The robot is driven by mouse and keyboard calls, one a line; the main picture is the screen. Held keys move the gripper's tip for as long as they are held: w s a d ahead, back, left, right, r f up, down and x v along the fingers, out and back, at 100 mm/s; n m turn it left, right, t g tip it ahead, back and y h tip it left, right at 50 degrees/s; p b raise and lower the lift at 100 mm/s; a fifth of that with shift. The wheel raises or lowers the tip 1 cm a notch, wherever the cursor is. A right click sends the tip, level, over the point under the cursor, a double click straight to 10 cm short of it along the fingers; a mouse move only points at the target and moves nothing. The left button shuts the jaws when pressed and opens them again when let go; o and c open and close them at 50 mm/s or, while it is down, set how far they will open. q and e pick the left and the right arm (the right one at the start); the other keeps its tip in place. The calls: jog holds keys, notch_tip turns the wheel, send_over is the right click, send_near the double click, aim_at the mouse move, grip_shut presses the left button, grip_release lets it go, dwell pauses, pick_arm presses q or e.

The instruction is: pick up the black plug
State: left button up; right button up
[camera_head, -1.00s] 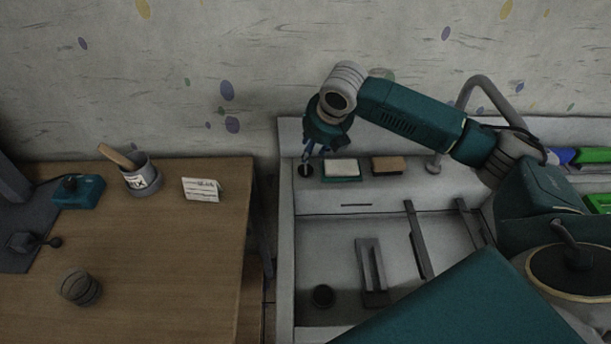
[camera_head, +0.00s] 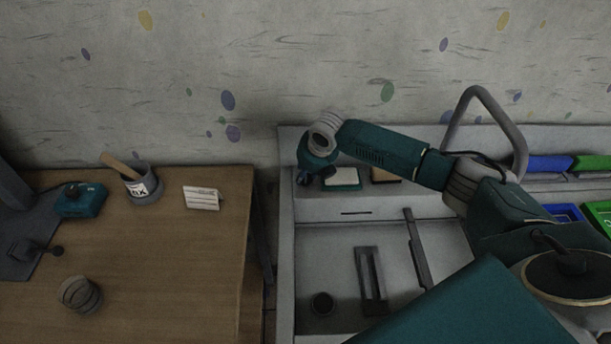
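My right gripper (camera_head: 304,180) points down at the left end of the sink's back ledge (camera_head: 420,208). It is small and dark here, and I cannot tell whether its fingers are open or shut. The black plug does not show clearly now. The gripper covers the spot on the ledge where a small dark object stood earlier. I cannot tell whether the gripper touches or holds it. A dark round drain hole (camera_head: 322,303) shows in the sink basin (camera_head: 335,258). My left gripper is not in view.
A sponge in a green tray (camera_head: 342,178) and a brown block (camera_head: 385,174) sit right of my gripper. A grey faucet (camera_head: 487,97) arches behind my arm. A wooden table (camera_head: 170,265) with a pot (camera_head: 146,187), card (camera_head: 202,198) and glass (camera_head: 80,295) stands left.

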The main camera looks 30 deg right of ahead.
jog(key=shift+w+f, duration=0.2)
jog(key=shift+f, duration=0.25)
jog(key=shift+c, duration=0.5)
grip_shut()
jog(key=shift+r, duration=0.1)
